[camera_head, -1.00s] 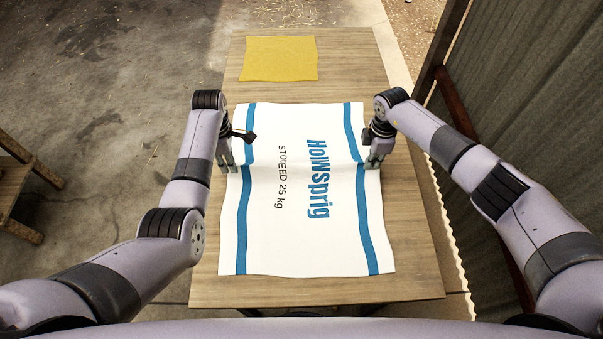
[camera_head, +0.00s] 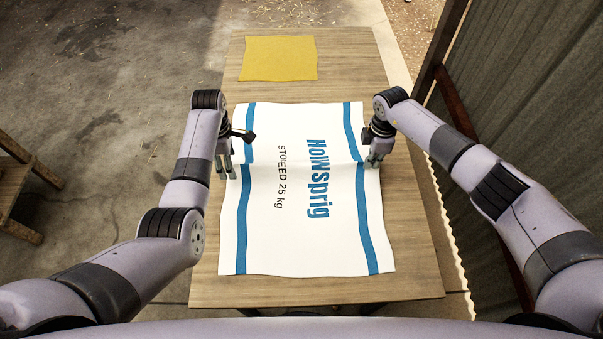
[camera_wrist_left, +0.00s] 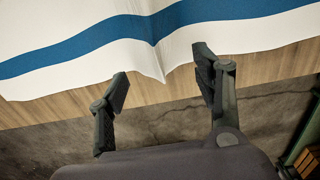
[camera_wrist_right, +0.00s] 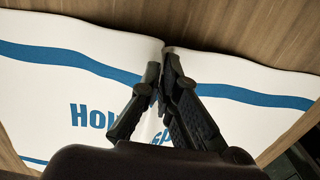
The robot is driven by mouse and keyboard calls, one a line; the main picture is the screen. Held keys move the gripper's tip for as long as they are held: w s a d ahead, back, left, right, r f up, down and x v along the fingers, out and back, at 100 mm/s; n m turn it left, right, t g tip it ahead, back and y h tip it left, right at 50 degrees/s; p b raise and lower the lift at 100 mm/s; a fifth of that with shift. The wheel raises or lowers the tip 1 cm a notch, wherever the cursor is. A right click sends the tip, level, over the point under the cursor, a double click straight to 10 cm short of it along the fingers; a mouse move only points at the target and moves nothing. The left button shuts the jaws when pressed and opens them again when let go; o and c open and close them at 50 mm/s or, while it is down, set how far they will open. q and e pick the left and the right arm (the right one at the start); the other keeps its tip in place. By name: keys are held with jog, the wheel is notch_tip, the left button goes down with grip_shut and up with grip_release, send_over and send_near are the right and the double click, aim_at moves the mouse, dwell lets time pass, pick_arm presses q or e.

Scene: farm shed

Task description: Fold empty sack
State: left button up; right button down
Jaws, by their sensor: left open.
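The empty sack (camera_head: 290,235) is white with a blue stripe along each side and blue and dark lettering. It lies spread on the table, with a crease running across its middle from side to side. My left gripper (camera_head: 225,171) is at the sack's left edge, by the crease. In the left wrist view its fingers (camera_wrist_left: 165,85) are wide apart and empty, with the creased sack edge (camera_wrist_left: 160,68) just beyond them. My right gripper (camera_head: 374,161) is at the right edge. In the right wrist view its fingertips (camera_wrist_right: 162,68) are together on the pinched-up sack (camera_wrist_right: 235,78).
A flat yellow sack (camera_head: 280,58) lies at the far end of the wooden table (camera_head: 420,260). A corrugated wall (camera_head: 530,110) stands close on the right. A wooden stool (camera_head: 20,190) stands on the floor at the left. Bare table shows around the sack.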

pick_arm(q)
jog(key=o, duration=0.4)
jog(key=shift+r, duration=0.1)
notch_tip(320, 180, up, 5)
jog(key=p, duration=0.6)
jog(key=shift+r, duration=0.2)
pick_arm(e)
notch_tip(320, 180, up, 6)
pick_arm(q)
notch_tip(320, 180, up, 12)
